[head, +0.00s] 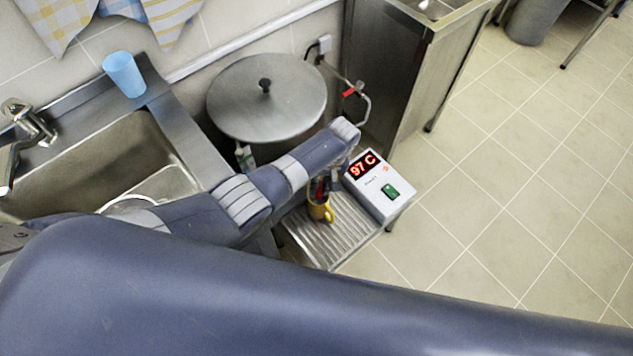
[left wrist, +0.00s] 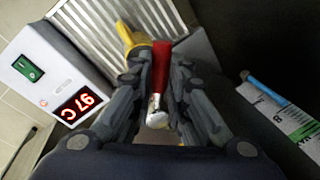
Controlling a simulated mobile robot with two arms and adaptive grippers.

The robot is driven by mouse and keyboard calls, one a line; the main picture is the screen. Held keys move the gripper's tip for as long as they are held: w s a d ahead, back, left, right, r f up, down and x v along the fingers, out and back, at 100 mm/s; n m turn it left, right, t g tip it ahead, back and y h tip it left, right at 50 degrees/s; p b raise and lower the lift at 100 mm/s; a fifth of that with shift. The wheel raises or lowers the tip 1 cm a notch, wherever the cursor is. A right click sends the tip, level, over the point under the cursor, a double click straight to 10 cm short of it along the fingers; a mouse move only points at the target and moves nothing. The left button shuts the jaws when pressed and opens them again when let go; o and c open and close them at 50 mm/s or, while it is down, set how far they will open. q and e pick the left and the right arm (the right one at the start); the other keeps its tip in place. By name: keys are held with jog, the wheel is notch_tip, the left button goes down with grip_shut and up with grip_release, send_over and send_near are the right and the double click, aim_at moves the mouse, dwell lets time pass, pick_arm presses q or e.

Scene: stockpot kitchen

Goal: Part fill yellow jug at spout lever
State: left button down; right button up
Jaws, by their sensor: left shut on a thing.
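The yellow jug (head: 328,213) stands on the ribbed drip tray (head: 341,228), mostly hidden by my left arm and gripper. It also shows in part in the left wrist view (left wrist: 130,38), just beyond the fingers. My left gripper (head: 319,190) is low in front of the stockpot (head: 267,97), above the jug. In the left wrist view its fingers (left wrist: 157,78) are closed on the red spout lever (left wrist: 161,62), which has a metal end towards the camera. The spout outlet and the jug's inside are hidden, so I cannot see any water. My right gripper is out of view.
A white control box (head: 379,186) reading 97 C with a green switch stands right of the tray. A sink (head: 95,170) and a blue cup (head: 124,74) are at left. A steel cabinet (head: 410,75) stands behind.

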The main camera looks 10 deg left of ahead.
pick_arm(q)
jog(key=shift+w+d+n, duration=0.15)
jog(key=shift+d+n, duration=0.25)
jog(key=shift+n, duration=0.3)
jog(key=c, duration=1.6)
grip_release()
jog(key=shift+o, duration=0.2)
notch_tip(320, 180, up, 12)
jog(key=w+d, duration=0.1)
jog(key=d, duration=0.1)
jog(key=shift+d+f, duration=0.1)
jog(key=shift+f, duration=0.05)
